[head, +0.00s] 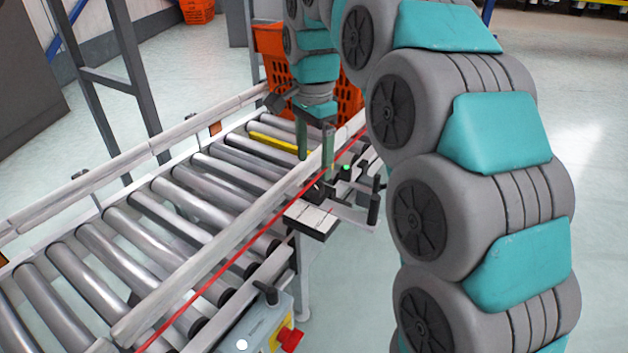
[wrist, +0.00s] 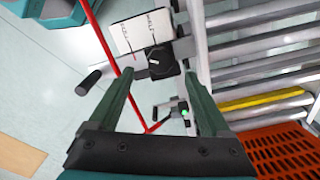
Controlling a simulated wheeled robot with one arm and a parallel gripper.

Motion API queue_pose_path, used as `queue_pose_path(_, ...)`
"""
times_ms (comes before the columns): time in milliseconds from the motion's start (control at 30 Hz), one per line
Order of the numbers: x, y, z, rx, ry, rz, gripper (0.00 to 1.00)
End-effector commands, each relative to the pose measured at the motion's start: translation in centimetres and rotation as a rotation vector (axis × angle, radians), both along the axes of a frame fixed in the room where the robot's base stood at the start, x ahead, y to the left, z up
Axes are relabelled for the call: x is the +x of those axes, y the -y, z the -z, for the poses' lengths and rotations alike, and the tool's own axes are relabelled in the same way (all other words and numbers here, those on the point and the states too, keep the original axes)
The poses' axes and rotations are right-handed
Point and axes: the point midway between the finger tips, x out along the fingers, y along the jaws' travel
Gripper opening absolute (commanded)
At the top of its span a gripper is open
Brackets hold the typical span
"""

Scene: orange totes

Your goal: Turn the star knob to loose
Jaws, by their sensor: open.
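The star knob (wrist: 158,62) is black with a white mark on its face, in the upper middle of the wrist view. It sits on a bracket beside the roller conveyor, next to a white label plate (wrist: 138,32) whose print I cannot read surely. In the head view the knob (head: 317,191) is small and dark, just behind the plate (head: 311,217). My gripper (head: 315,162) is open, fingers pointing down above the knob. In the wrist view the knob lies between the open fingertips (wrist: 159,76); I see no contact, and cannot tell the height gap.
A black-gripped lever (wrist: 88,82) sticks out beside the knob. A small bracket with a green light (head: 347,167) is close by. A red cord (head: 250,245) runs along the conveyor rail. A control box with a red button (head: 290,338) is in front. An orange tote (head: 272,42) stands behind.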

Motion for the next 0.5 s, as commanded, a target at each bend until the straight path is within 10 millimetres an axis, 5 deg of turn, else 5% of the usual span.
queue_pose_path(300,0.0,0.0,4.6,0.002,0.001,-0.001,0.82)
queue_pose_path(500,0.0,0.1,5.7,0.0,0.002,-0.001,0.82)
